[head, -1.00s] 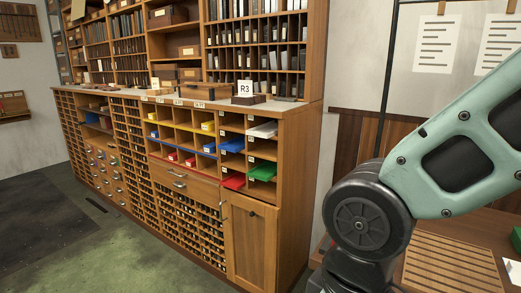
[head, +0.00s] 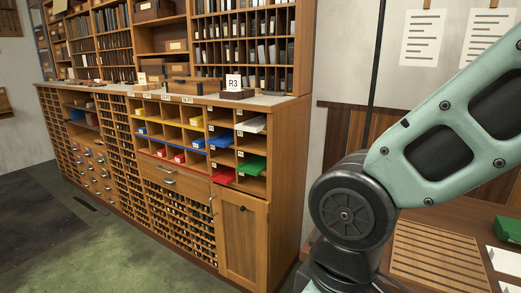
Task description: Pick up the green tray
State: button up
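A green tray (head: 252,165) sits in a right-hand cubby of the wooden cabinet, in the lower part of the coloured compartments. It sticks out a little at the front. A red tray (head: 223,176) lies to its left and slightly lower. A blue tray (head: 221,142) is above and to the left, and a white tray (head: 252,124) is in the cubby above. Another green object (head: 508,235) lies on the table at the right edge; I cannot tell what it is. My gripper is outside the picture; only my arm links show at the right.
The wooden cabinet (head: 284,190) has a grey counter with an R3 sign (head: 234,82) on it. A table with a slatted board (head: 437,258) stands at the right, beyond my arm. The green floor (head: 110,250) in front of the cabinet is clear.

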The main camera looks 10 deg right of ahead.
aim_at(256, 164)
jog(key=i+j+u, duration=0.2)
jog(key=i+u, duration=0.2)
jog(key=i, duration=0.25)
jog(key=i+u, duration=0.35)
jog(key=i, duration=0.3)
